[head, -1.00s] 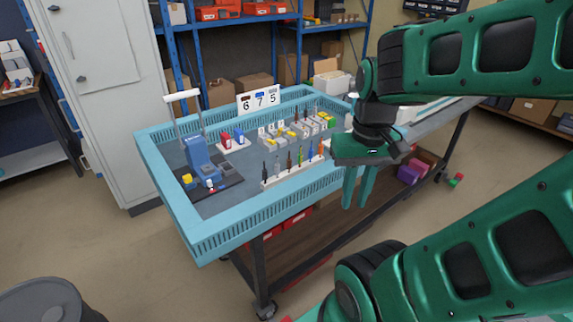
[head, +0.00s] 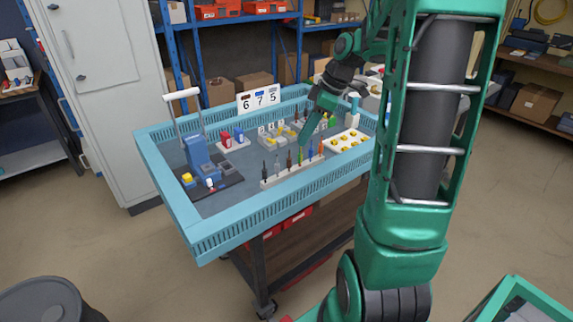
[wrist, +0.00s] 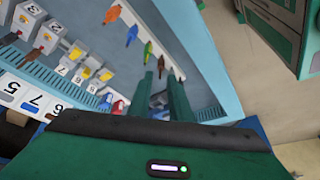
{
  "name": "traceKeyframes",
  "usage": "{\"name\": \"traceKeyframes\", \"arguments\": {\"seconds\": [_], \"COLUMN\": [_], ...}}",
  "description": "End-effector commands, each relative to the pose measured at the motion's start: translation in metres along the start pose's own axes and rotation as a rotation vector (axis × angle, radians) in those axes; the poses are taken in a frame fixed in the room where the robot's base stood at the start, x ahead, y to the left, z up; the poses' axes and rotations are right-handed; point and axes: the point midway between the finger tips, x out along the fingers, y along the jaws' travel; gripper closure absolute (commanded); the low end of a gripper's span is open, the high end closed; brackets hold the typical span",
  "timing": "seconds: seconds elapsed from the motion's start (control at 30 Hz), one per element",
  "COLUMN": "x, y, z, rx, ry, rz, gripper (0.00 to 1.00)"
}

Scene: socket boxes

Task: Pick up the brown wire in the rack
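The rack (head: 292,174) is a white strip near the front of the blue tray, holding a row of wires. The brown wire (head: 289,160) stands upright in it, between a grey wire and a green wire. In the wrist view the brown wire (wrist: 161,66) shows just beyond and between my fingertips. My gripper (head: 303,138) is over the tray, pointing down close to the rack. In the wrist view my gripper (wrist: 161,80) has its two fingers apart, with nothing held. I cannot tell the exact gap between the fingertips and the wire.
The green wire (wrist: 148,50), blue wire (wrist: 132,35) and orange wire (wrist: 112,14) stand in line close by. Grey socket boxes (head: 272,138) and a number sign (head: 258,101) are behind. A blue device (head: 198,158) is at left. The tray's rim (head: 290,200) runs along the front.

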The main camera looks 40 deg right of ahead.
Motion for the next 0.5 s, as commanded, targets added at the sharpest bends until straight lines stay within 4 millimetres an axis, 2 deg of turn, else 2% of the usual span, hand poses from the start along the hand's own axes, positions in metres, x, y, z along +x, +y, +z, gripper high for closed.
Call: {"name": "traceKeyframes", "arguments": {"seconds": [0.2,0.37,0.5], "x": [0.031,0.039,0.054], "y": [-0.001,-0.001,-0.002], "z": [0.0,0.0,-0.002], "rx": [0.003,0.002,0.003], "ry": [-0.002,-0.002,-0.003], "rz": [-0.003,0.0,-0.003], "gripper": [0.82,0.82,0.82]}}
